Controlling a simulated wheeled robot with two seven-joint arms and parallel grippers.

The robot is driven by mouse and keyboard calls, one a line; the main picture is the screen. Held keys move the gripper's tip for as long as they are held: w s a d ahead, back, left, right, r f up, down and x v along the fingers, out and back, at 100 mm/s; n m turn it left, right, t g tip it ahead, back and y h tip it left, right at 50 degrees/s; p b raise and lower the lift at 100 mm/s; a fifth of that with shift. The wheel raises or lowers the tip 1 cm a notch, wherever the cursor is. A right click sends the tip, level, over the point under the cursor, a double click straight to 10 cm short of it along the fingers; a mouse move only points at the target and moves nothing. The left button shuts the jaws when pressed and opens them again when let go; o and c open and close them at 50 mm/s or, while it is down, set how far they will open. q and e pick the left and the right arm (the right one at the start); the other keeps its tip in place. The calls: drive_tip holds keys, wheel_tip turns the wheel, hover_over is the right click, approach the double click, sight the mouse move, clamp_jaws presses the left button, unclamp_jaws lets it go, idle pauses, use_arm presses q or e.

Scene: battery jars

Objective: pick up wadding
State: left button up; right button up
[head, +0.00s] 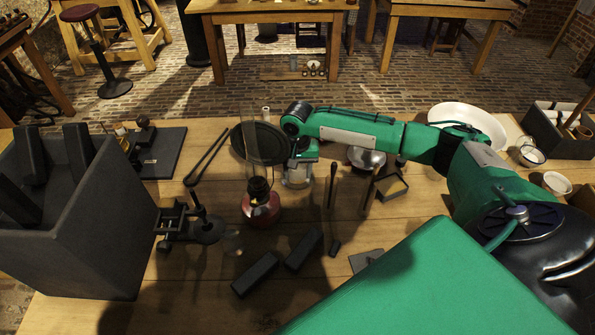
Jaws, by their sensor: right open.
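My right gripper (303,158) is at the end of the green arm that comes in from the right. It points down over a small pale, glassy jar-like thing (297,180) on the wooden table (215,290). The gripper is open, and its fingertips are small and partly hidden. I cannot tell whether they touch the jar-like thing. I cannot make out the wadding for certain; it may be hidden by the gripper or be too small to tell. My left gripper is not in view.
A red lamp with a glass chimney (261,205) stands close left of the gripper. A dark round pan (244,150) lies behind it. A metal bowl (367,158), a small open box (391,187) and upright sticks (331,186) stand right. Dark blocks (255,274) lie in front.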

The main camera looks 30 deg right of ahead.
drive_tip(key=shift+f, duration=0.35)
drive_tip(key=c, duration=0.7)
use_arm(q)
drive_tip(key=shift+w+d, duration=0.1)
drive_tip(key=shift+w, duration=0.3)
use_arm(e)
drive_tip(key=shift+r, duration=0.1)
wheel_tip(320, 180, up, 9)
drive_tip(key=shift+r, duration=0.2)
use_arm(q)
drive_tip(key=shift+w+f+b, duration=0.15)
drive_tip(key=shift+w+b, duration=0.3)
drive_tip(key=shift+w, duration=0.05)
use_arm(e)
wheel_tip(320, 180, up, 10)
drive_tip(key=shift+r, duration=0.25)
